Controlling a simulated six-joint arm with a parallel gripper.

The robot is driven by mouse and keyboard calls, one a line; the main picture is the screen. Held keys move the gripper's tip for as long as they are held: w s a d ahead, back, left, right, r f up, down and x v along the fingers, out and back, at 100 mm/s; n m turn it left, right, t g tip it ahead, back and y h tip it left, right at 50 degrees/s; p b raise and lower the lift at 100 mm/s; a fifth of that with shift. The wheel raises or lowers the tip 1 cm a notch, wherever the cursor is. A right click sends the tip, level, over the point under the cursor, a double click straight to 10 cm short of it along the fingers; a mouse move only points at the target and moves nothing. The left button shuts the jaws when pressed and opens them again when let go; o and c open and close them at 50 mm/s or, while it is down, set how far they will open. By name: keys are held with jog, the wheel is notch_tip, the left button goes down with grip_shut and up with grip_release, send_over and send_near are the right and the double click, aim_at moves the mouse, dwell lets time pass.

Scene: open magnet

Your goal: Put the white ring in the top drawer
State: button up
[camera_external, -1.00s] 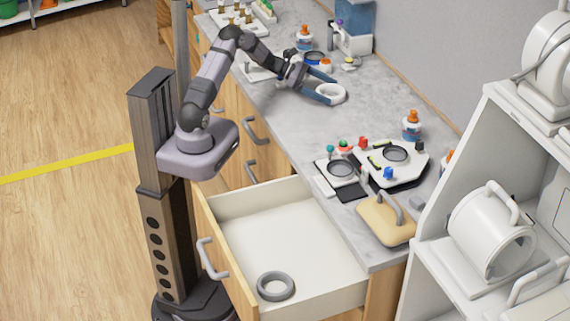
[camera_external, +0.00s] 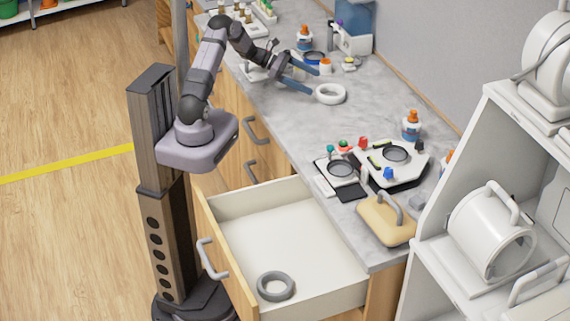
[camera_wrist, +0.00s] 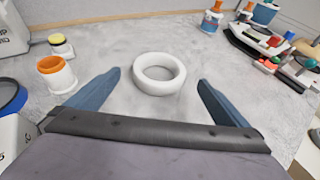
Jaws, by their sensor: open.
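The white ring (camera_external: 331,94) lies flat on the grey counter, and in the wrist view it (camera_wrist: 159,87) sits ahead of and between the fingers, apart from both. My gripper (camera_external: 313,81) is open and empty, its blue fingers to the left of the ring; it also shows in the wrist view (camera_wrist: 158,80). The top drawer (camera_external: 322,293) is pulled open below the counter's front edge. A grey ring (camera_external: 276,286) lies on the drawer's floor.
An orange-and-white jar (camera_wrist: 56,75) stands left of my gripper. A tray with coloured parts (camera_external: 392,163) and a yellow block with a handle (camera_external: 386,219) stand farther along the counter. A white shelf unit (camera_external: 455,230) is at the right.

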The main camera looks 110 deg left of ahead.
jog(key=shift+w, duration=0.1)
dwell(0.3)
jog(key=w+d+r+m+g+h+p, duration=0.1)
jog(key=w+d+r+m+h+p, duration=0.25)
jog(key=w, duration=0.45)
jog(key=w+d+r+m+g+h+p, duration=0.1)
jog(key=w+d+r+m+h+p, duration=0.15)
jog(key=w+d+m, duration=0.4)
jog(key=n+g+y, duration=0.4)
jog(key=n+g, duration=0.4)
jog(key=n, duration=0.2)
send_near(330, 88)
jog(key=w+d, duration=0.2)
jog(key=d, duration=0.2)
jog(key=shift+p+x, duration=1.5)
jog(key=shift+x, duration=2.4)
jog(key=shift+s+a, duration=0.15)
jog(key=shift+s, duration=0.05)
jog(key=c, duration=1.2)
jog(key=shift+o, duration=0.2)
